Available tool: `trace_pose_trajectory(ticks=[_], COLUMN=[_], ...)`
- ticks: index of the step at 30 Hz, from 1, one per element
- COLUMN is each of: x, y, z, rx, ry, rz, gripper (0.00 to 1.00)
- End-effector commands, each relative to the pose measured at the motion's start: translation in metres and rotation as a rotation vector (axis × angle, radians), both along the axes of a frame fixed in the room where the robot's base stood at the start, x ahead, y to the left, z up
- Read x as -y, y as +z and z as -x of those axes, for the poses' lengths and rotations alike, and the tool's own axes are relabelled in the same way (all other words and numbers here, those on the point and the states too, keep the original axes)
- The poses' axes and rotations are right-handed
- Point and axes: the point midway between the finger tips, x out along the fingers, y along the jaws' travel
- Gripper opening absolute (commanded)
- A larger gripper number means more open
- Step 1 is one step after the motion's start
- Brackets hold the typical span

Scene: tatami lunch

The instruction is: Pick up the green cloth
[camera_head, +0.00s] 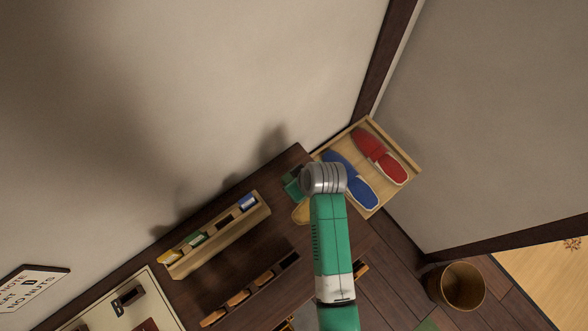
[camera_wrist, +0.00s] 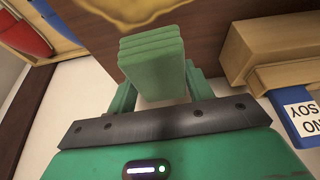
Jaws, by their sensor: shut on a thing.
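The green cloth (camera_wrist: 152,45) is a folded stack of several layers. In the wrist view it lies between the two green fingers of my gripper (camera_wrist: 158,82), which is shut on it. In the head view a small part of the green cloth (camera_head: 293,186) shows just left of my wrist; my arm hides the rest and the fingers. I cannot tell whether the cloth touches the dark wooden top below.
A yellow cloth (camera_head: 301,212) lies close by. A wooden tray (camera_head: 408,163) with blue slippers (camera_head: 357,188) and red slippers (camera_head: 378,155) is to the right. A wooden rack (camera_head: 225,238) with small coloured packets stands left along the wall. A round bin (camera_head: 460,287) is lower right.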

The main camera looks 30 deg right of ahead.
Motion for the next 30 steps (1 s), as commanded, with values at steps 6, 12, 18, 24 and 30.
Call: trace_pose_trajectory(ticks=[6, 12, 18, 24, 30], x=[-0.007, -0.012, -0.013, -0.013, -0.013], y=[0.004, 0.01, 0.012, 0.013, 0.013], z=[0.06, 0.106, 0.124, 0.126, 0.126], rx=[0.001, 0.001, 0.002, 0.002, 0.002], ry=[-0.002, 0.0, 0.001, 0.001, 0.001], rz=[-0.001, 0.0, 0.0, 0.001, 0.001], gripper=[0.29, 0.29, 0.29, 0.29, 0.33])
